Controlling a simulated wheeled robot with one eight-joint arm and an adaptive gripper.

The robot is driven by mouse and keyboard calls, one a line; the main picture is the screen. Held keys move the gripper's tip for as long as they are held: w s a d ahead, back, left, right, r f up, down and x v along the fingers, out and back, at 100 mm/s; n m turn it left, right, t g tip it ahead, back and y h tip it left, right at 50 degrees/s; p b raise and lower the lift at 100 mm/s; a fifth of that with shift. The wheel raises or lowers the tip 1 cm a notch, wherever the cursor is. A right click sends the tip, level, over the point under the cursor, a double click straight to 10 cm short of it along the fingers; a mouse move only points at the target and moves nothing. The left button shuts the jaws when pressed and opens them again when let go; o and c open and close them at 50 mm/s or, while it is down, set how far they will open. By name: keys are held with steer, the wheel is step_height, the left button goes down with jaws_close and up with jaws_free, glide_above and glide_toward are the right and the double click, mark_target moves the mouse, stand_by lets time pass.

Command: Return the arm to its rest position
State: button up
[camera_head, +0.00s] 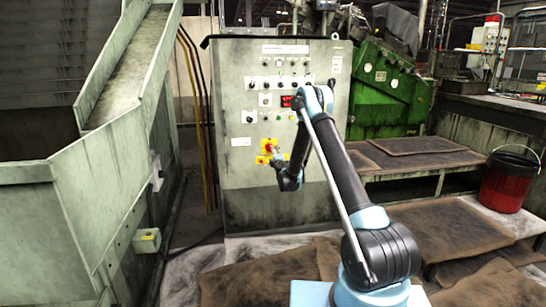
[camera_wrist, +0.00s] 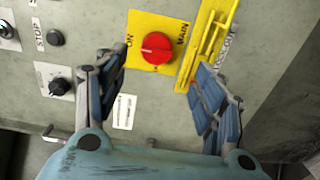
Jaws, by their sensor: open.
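My arm is raised and bent, reaching toward the grey control cabinet (camera_head: 235,100). My gripper (camera_head: 277,160) is at the lower part of the cabinet's panel, by a red rotary switch (camera_head: 268,146) on a yellow plate. In the wrist view my gripper (camera_wrist: 152,68) is open, with its two fingers apart and nothing between them. The red switch (camera_wrist: 158,48) shows just beyond the fingertips, between them. Its yellow plate reads "ON" and "MAIN". I cannot tell how far the fingertips are from the panel.
A yellow bracket (camera_wrist: 208,42) stands beside the switch, close to the right finger. A black knob (camera_wrist: 60,87) is to the left. A sloped metal chute (camera_head: 125,65) rises left of the cabinet. A low bench (camera_head: 415,155) and red bucket (camera_head: 506,182) are right.

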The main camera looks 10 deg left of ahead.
steer(key=shift+s+d, duration=0.15)
steer(key=shift+s, duration=0.35)
steer(key=s+d+r+m+g+h, duration=0.1)
steer(key=s+d+r+m+h, duration=0.25)
steer(key=d+r, duration=0.5)
steer(key=s+d+r+m+h, duration=0.3)
steer(key=d+r+m, duration=0.2)
steer(key=d+r, duration=0.35)
steer(key=s+d+r+m+g+h, duration=0.1)
steer(key=s+d+r+m+g, duration=0.15)
steer(key=s+d, duration=0.45)
steer(key=s+d+r+m+g+h, duration=0.2)
steer(key=s+d+m, duration=0.1)
steer(key=s+d, duration=0.4)
steer(key=s+d+m+g, duration=0.2)
steer(key=s+d, duration=0.2)
steer(key=s, duration=1)
steer(key=s+a+f+m+g+y, duration=0.1)
steer(key=s+f, duration=0.4)
steer(key=s, duration=0.7)
steer(key=s+a+f+m+g+y, duration=0.1)
steer(key=s+f+g, duration=0.3)
steer(key=s, duration=0.9)
steer(key=s+f+m+g+y, duration=0.2)
steer(key=s+f, duration=0.4)
steer(key=s, duration=0.6)
steer(key=shift+s+a+m, duration=0.25)
steer(key=shift+a+m, duration=0.15)
